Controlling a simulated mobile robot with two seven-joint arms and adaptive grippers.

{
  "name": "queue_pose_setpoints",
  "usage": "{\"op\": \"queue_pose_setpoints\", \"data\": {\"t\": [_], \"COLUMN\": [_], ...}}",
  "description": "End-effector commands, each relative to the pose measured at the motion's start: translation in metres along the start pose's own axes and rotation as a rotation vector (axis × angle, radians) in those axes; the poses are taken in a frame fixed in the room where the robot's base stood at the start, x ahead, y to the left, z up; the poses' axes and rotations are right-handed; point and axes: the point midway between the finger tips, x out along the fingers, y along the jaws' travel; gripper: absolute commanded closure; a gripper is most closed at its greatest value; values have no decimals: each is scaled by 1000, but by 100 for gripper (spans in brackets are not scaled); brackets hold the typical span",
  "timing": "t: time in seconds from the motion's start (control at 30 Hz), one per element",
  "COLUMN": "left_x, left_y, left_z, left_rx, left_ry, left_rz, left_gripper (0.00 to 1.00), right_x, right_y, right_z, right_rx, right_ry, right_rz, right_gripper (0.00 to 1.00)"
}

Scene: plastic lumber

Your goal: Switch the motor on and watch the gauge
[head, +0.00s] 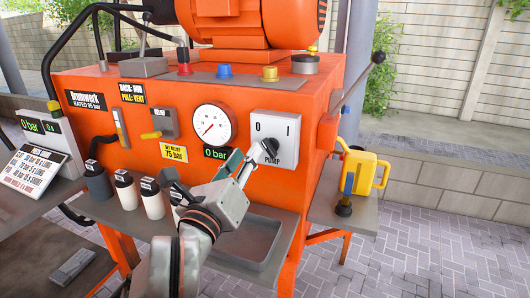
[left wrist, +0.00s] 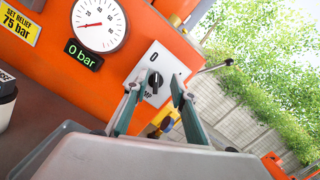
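The pump switch is a dark knob (head: 270,147) on a white plate (head: 287,130) marked 0, I and PUMP. In the left wrist view the knob (left wrist: 155,81) shows between my fingers, with its pale mark roughly toward the 0. The round gauge (head: 212,126) has its red needle at the low end; it also shows in the left wrist view (left wrist: 99,25). The green display (left wrist: 83,54) below it reads 0 bar. My left gripper (head: 247,160) is open in front of the plate, its fingers either side of the knob; contact cannot be told. My right gripper is out of view.
The orange motor (head: 240,22) sits on top of the unit. A relief lever (head: 152,135) and several bottles (head: 126,191) are left of my left arm. A grey tray (head: 245,243) lies below. A yellow jug (head: 366,170) stands on the right shelf.

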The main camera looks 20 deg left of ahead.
Motion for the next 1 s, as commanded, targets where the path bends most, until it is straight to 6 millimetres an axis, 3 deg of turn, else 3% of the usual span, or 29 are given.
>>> {"op": "queue_pose_setpoints", "data": {"t": [0.2, 0.37, 0.7, 1.0], "left_x": [2, 17, 66, 78], "left_y": [-2, -1, 0, 0], "left_z": [-30, -34, -41, -42], "left_rx": [-125, -128, -127, -128], "left_ry": [143, 149, 146, 146], "left_rz": [25, 28, 28, 27], "left_gripper": [74, 74, 74, 74], "right_x": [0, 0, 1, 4], "right_y": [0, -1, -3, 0], "right_z": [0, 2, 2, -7], "right_rx": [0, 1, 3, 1], "right_ry": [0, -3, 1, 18], "right_rz": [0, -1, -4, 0], "right_gripper": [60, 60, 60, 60]}}
